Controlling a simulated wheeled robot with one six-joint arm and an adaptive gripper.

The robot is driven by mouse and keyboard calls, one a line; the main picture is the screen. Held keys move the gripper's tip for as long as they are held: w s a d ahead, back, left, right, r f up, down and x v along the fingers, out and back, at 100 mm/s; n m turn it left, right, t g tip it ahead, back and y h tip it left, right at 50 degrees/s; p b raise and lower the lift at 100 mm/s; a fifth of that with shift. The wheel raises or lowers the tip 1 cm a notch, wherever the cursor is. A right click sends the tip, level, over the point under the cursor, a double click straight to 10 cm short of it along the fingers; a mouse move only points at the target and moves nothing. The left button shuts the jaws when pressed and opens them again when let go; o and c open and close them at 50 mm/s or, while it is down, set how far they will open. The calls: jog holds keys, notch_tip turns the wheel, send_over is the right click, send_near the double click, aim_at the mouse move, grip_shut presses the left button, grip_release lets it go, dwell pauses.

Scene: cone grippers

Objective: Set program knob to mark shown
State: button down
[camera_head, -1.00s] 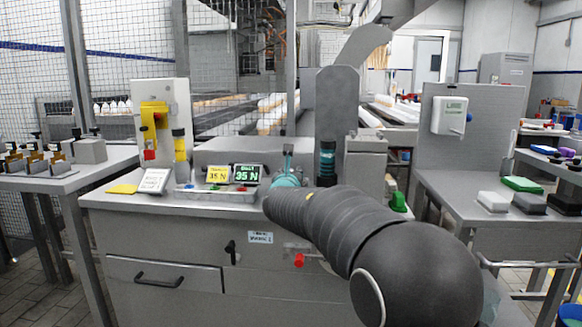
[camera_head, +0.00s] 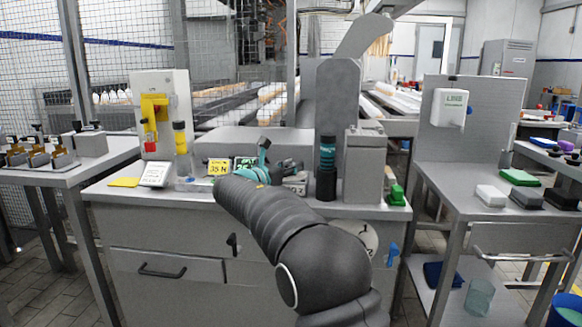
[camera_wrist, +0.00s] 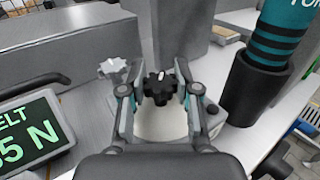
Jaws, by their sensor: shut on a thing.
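A black lobed knob (camera_wrist: 158,90) with a white pointer line sits between the fingers of my gripper (camera_wrist: 160,72) in the wrist view. The jaws are shut on it. Its pointer is toward the top of the picture. A pale plate (camera_wrist: 160,122) lies below the knob; any marks on it are too small or hidden to read. In the head view my gripper (camera_head: 284,166) is at the bench top, left of a black and teal cylinder, and the knob is not clear there.
A grey lobed knob (camera_wrist: 113,69) stands left of my gripper. The banded cylinder (camera_head: 327,170) stands close on the right. A grey box (camera_head: 366,168) and a green piece (camera_head: 396,195) are farther right. A white dial (camera_head: 363,238) and blue handle (camera_head: 392,254) are on the cabinet front.

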jog(key=shift+r, duration=0.15)
jog(key=c, duration=0.8)
grip_release()
jog(key=v, duration=1.2)
